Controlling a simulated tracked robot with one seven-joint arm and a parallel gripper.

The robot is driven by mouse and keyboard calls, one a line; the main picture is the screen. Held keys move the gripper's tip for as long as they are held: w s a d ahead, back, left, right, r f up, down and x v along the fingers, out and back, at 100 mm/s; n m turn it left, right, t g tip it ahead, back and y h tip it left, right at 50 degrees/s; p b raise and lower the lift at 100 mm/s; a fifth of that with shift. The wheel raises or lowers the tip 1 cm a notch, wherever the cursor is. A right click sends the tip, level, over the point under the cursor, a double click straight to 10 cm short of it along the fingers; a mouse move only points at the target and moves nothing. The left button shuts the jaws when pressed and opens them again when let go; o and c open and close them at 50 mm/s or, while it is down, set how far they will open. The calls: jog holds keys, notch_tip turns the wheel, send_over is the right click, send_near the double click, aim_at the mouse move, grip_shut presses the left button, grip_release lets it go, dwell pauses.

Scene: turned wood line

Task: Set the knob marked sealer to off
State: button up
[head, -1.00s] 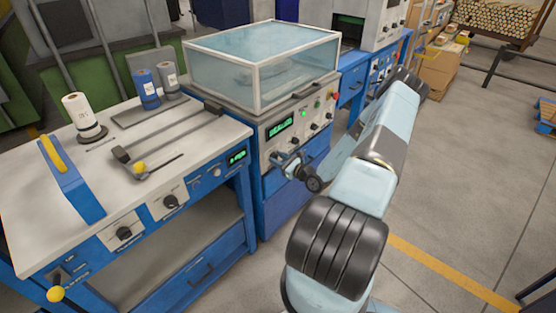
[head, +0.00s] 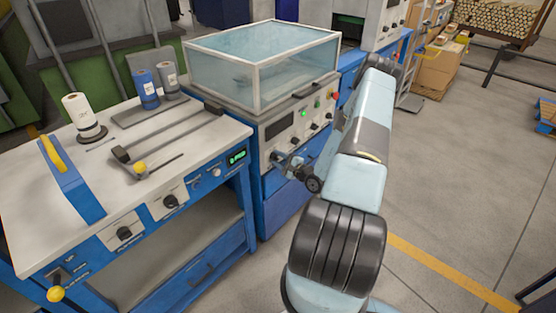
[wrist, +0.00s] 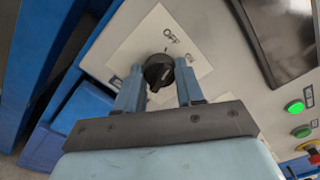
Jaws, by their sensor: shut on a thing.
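A black knob (wrist: 158,70) sits on a pale square plate (wrist: 125,53) in the wrist view, with OFF printed above it and a second, partly legible word to the right. My gripper (wrist: 158,85) is shut on this knob, one blue finger on each side. In the head view my gripper (head: 281,160) is at the left end of the front panel (head: 306,128) under the clear-lidded machine (head: 262,70), and it hides the knob there. The panel's display (head: 279,125) is dark. The direction of the knob's pointer is unclear, and no sealer wording is legible.
Several other knobs (head: 314,127) and a red button (head: 335,96) are on the same panel, right of my gripper. A blue-framed bench (head: 60,235) with its own knobs stands at the left. Open floor (head: 460,170) lies to the right.

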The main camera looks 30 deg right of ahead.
jog(key=shift+s+a+f+n, duration=0.15)
jog(key=shift+n, duration=0.95)
jog(key=o, duration=0.8)
jog(key=shift+c, duration=0.2)
jog(key=shift+o, duration=1.4)
jog(key=v, duration=1.3)
jog(key=shift+s, duration=0.3)
